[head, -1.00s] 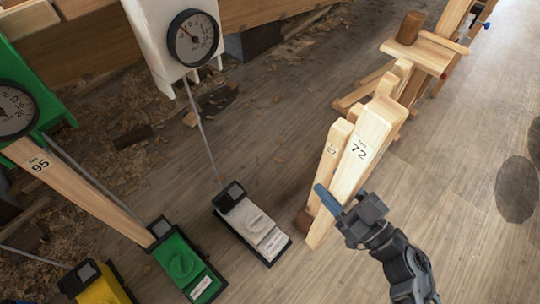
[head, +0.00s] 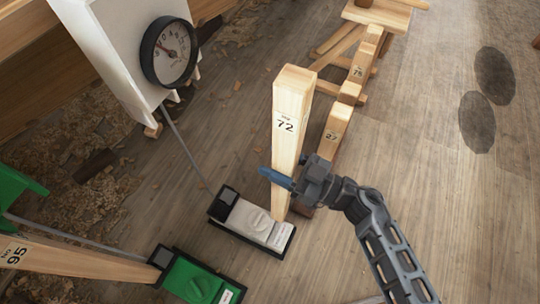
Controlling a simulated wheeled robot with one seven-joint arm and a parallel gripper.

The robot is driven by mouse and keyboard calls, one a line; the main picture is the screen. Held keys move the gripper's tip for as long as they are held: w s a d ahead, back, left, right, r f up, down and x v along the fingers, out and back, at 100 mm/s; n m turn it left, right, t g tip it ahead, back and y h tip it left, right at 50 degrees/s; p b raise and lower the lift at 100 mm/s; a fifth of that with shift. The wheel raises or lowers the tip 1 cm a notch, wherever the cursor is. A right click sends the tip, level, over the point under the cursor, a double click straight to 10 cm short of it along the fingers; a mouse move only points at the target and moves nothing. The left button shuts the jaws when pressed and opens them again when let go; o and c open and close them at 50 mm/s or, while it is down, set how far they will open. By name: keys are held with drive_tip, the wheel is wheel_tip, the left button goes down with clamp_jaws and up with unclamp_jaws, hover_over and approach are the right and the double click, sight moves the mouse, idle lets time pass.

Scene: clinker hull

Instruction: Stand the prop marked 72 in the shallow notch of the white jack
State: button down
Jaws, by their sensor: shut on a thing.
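The prop marked 72 (head: 291,110) is a pale wooden post, nearly upright in the head view. My gripper (head: 283,178) is shut on its lower part, with a blue finger across it. Its foot shows beside the right end of the white jack (head: 254,221); I cannot tell whether it is clear of the floor. The white jack lies on the floor with a black block (head: 229,195) at its left end, which looks empty. The shape of any notch there is too small to make out. A thin rod runs from near it up to a white gauge panel (head: 125,60).
Props marked 27 (head: 334,135) and 78 (head: 358,72) stand in a row right of prop 72. The green jack (head: 196,281), front left, has prop 95 (head: 80,257) leaning into its black block. Open floor lies at right.

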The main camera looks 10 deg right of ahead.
drive_tip(key=w+a+f+b, duration=0.3)
drive_tip(key=w+a+b, duration=0.3)
drive_tip(key=a+b, duration=0.1)
drive_tip(key=w+a+f+b, duration=0.3)
drive_tip(key=w+a+b, duration=0.4)
drive_tip(key=a, duration=0.3)
drive_tip(key=shift+w+f+b, duration=0.15)
drive_tip(key=shift+f+b, duration=0.1)
drive_tip(key=shift+b, duration=0.35)
idle(3.1)
drive_tip(key=shift+a, duration=0.1)
drive_tip(key=shift+f, duration=0.45)
idle(0.6)
drive_tip(key=shift+a, duration=0.1)
idle(1.4)
